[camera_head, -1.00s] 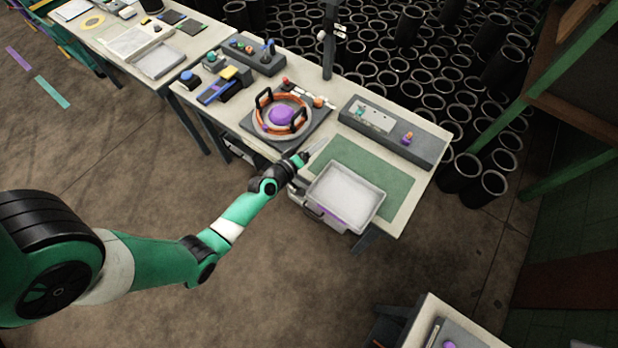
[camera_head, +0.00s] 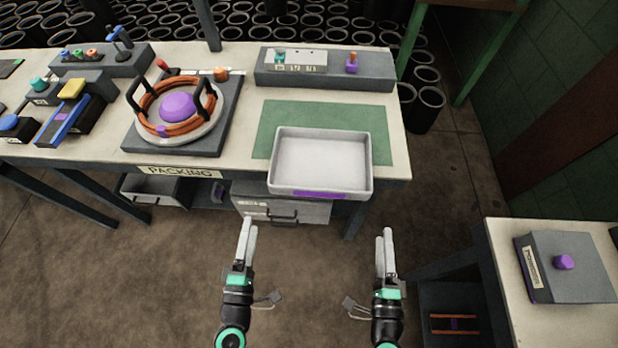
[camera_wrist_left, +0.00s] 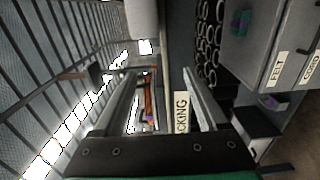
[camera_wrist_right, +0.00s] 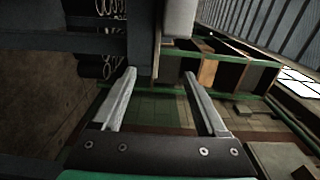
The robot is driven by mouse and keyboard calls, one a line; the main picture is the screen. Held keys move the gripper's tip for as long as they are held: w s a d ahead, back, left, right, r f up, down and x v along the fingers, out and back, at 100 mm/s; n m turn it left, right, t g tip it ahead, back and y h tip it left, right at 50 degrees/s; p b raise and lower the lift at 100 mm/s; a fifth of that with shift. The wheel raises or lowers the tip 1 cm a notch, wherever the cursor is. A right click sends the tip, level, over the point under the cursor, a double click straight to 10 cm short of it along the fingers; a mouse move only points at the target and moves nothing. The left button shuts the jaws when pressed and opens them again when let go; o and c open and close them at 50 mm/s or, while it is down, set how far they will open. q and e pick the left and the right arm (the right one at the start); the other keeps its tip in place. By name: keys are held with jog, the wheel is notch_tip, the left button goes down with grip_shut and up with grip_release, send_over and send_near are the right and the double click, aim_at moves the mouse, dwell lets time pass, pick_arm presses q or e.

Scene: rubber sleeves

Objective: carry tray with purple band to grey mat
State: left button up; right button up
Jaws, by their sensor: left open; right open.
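The tray (camera_head: 320,165) is white, shallow and empty, with a purple band (camera_head: 318,194) on its front wall. It rests on a green mat (camera_head: 270,125) at the front edge of the packing table, its front side over the edge. My left gripper (camera_head: 246,228) is open and empty in front of the table, below the tray's left side. Its open jaws also show in the left wrist view (camera_wrist_left: 158,72). My right gripper (camera_head: 387,235) is open and empty, below and right of the tray; its jaws show in the right wrist view (camera_wrist_right: 160,73). Neither touches the tray. I cannot make out a grey mat.
Left of the tray stands a round fixture (camera_head: 178,110) with orange rings and a purple dome. A grey control box (camera_head: 325,68) is behind the mat. Drawers (camera_head: 285,208) hang under the table. A side table (camera_head: 500,235) with a grey box stands at right.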

aim_at(270, 181)
pick_arm(q)
jog(key=w+d, duration=0.1)
jog(key=w, duration=1.3)
jog(key=shift+d, duration=0.35)
pick_arm(e)
jog(key=w+a, duration=0.1)
jog(key=w, duration=1.3)
jog(key=shift+w+a, duration=0.2)
jog(key=shift+a, duration=0.2)
pick_arm(q)
jog(key=shift+w, duration=0.15)
pick_arm(e)
jog(key=shift+r, duration=0.1)
pick_arm(q)
jog(key=shift+d, duration=0.4)
pick_arm(e)
jog(key=shift+a, duration=0.4)
pick_arm(q)
jog(key=shift+d+r, duration=0.1)
pick_arm(e)
jog(key=shift+a+r, duration=0.1)
